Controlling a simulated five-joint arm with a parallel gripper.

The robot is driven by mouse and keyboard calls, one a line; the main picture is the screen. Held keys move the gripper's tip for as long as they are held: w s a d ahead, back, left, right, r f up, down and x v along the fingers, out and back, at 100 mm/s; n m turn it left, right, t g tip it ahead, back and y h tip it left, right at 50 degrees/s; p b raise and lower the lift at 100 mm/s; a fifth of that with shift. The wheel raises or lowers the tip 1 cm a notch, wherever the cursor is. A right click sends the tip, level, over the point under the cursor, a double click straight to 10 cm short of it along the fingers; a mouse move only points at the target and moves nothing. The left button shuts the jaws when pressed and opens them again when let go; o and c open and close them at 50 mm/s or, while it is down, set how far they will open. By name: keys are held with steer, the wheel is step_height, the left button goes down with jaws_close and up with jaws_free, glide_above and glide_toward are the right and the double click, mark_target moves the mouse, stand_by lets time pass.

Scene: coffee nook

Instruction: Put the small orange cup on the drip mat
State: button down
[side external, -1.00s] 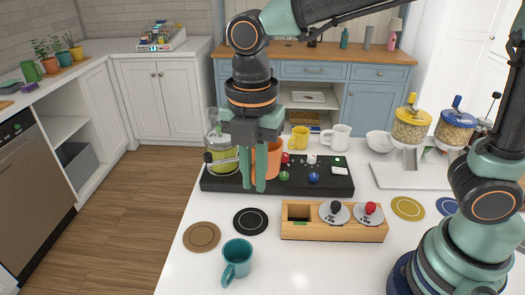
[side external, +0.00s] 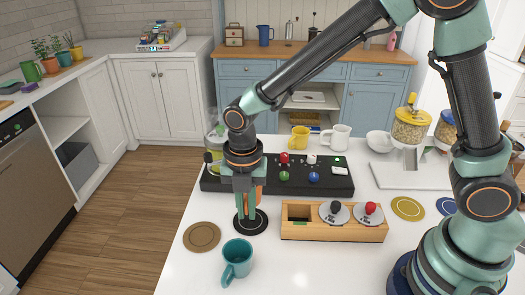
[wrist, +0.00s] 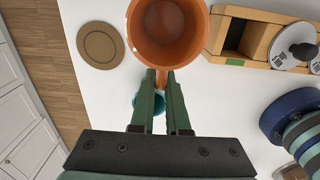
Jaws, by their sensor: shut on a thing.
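The small orange cup shows as a sliver behind my fingers (side external: 260,191) in the side view, and from above in the wrist view (wrist: 166,32), open side up and empty. My gripper (side external: 245,212) is shut on its handle, between the fingertips in the wrist view (wrist: 161,78). The round black mat with a pale ring (side external: 251,229) lies on the white counter under my gripper and the cup. The cup hides the mat in the wrist view. I cannot tell whether the cup touches it.
A brown round coaster (side external: 201,237) lies left of the mat, and a teal mug (side external: 237,260) stands in front. A wooden holder (side external: 334,234) with knobbed discs stands close on the right. A black panel (side external: 322,188) with coloured knobs is behind.

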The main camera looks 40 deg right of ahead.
steer(key=shift+f, duration=3.3)
steer(key=c, duration=0.9)
jaws_free()
steer(key=shift+f, duration=0.1)
step_height(320, 180, up, 12)
steer(key=shift+r, duration=0.15)
steer(key=s+d+r+m+t, duration=0.2)
steer(key=d+m, duration=0.4)
steer(key=m, duration=0.3)
steer(key=s+d+r+m+t, duration=0.1)
steer(key=s+d+r+m, duration=0.1)
steer(key=d+r+m, duration=0.3)
steer(key=s+d+r+m+t, duration=0.2)
steer(key=d+m, duration=0.4)
steer(key=m, duration=0.7)
steer(key=shift+s+d+r+t, duration=0.15)
steer(key=shift+s+d+r, duration=0.1)
steer(key=shift+r, duration=0.3)
steer(key=shift+s+d+r+t, duration=0.1)
steer(key=shift+s+r+t, duration=0.1)
steer(key=shift+r, duration=0.3)
